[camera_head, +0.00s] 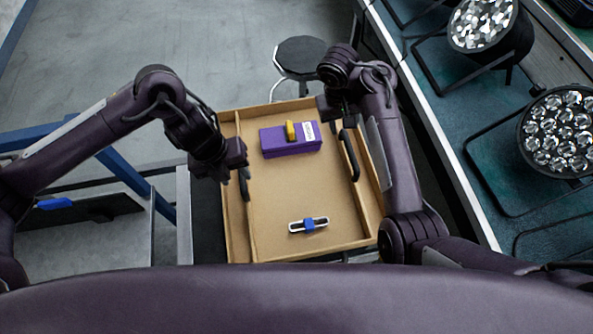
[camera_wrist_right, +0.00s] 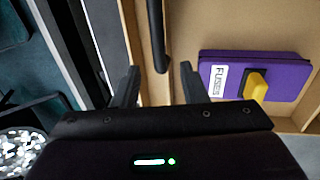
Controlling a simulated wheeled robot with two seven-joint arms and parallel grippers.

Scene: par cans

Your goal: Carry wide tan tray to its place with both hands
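The wide tan tray (camera_head: 285,228) lies level in front of me; what supports it is hidden. Its right side has a black bar handle (camera_head: 348,155), also visible in the right wrist view (camera_wrist_right: 158,38). My left gripper (camera_head: 244,184) is at the tray's left side wall, where it covers any handle; its finger gap is unclear. My right gripper (camera_head: 335,122) is over the far right part of the tray. In the right wrist view its fingers (camera_wrist_right: 160,85) are apart and empty, with the tray wall and handle end beyond them.
The tray holds a purple fuse box (camera_head: 285,146) with a yellow part, and a small blue-and-white item (camera_head: 308,225). A teal bench (camera_head: 478,165) with par cans (camera_head: 560,130) runs along the right. A stool (camera_head: 300,58) stands behind. A blue frame (camera_head: 150,190) is at left.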

